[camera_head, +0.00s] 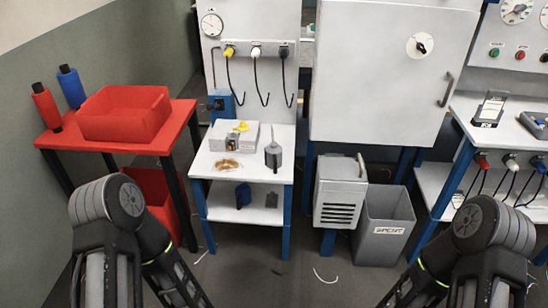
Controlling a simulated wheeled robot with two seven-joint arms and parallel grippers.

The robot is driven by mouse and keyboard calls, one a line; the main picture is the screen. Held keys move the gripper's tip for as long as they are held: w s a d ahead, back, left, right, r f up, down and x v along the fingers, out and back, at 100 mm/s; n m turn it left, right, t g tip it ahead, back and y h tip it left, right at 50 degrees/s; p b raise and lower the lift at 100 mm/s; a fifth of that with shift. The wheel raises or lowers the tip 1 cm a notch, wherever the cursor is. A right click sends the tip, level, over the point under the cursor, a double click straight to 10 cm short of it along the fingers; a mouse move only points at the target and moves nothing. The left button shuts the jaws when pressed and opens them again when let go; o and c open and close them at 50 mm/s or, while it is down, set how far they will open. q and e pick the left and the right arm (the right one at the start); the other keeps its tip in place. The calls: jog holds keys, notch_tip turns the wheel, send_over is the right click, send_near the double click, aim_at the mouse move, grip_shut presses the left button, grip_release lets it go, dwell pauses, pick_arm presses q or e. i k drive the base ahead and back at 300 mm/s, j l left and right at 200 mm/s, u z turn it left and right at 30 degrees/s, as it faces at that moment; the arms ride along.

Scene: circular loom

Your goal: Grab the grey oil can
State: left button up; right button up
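The grey oil can (273,156), a small dark-grey can with a thin spout pointing up, stands upright on the right part of the white top (254,172) of a small blue-legged table. Nothing covers it. My left and right arms come in at the bottom corners, and their forearms run down out of the picture. Neither gripper is in view, and both arms are well apart from the can.
A grey box (217,139) with a yellow item on it and a brown patch (224,165) share the tabletop. A red table (150,147) with a red bin (124,124) stands left. A grey unit (338,199) and a grey waste bin (381,247) stand right. Cables hang behind.

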aim_at(273, 152)
jog(key=i+l, duration=0.2)
jog(key=l, duration=0.15)
jog(key=i+l+u, duration=0.15)
jog(key=i+l, duration=0.2)
jog(key=l, duration=0.35)
jog(key=i+l+u, duration=0.15)
jog(key=l, duration=0.2)
jog(key=i+l, duration=0.2)
jog(key=l, duration=0.15)
jog(key=i+l+u, duration=0.1)
jog(key=l, duration=0.3)
jog(key=i+l+u, duration=0.1)
jog(key=l, duration=0.3)
jog(key=i+l, duration=0.2)
jog(key=l, duration=0.2)
jog(key=j+u, duration=0.05)
